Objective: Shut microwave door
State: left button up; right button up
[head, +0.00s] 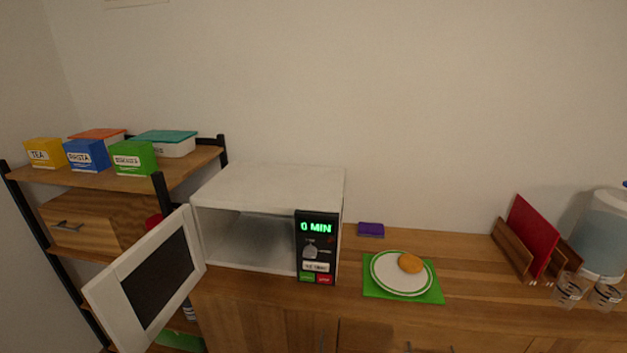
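A white microwave (268,186) stands on the wooden counter, left of the middle in the head view. Its door (112,291) is wide open, hinged on the left side and swung out toward the front left. The door has a white frame and a dark window. The cavity (250,240) is exposed and looks empty. The black control panel at the right (317,247) shows "0 MIN" in green. Neither of my grippers is in the head view.
A green mat (434,293) with a white plate (385,283) and an orange-brown food item (410,263) lies right of the microwave. A purple sponge-like block (371,230) is behind. A shelf (190,168) with boxes stands left, close behind the door. Glasses (568,291) stand far right.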

aim_at(135, 297)
jog(key=j+z, duration=0.2)
jog(key=j, duration=0.6)
jog(key=j+z, duration=0.15)
jog(key=j, duration=0.65)
jog(key=j+z, duration=0.2)
jog(key=j, duration=0.65)
jog(key=j+z, duration=0.2)
jog(key=j, duration=0.6)
jog(key=k+l, duration=0.1)
jog(key=l, duration=0.2)
jog(key=k+l, duration=0.1)
jog(key=l, duration=0.2)
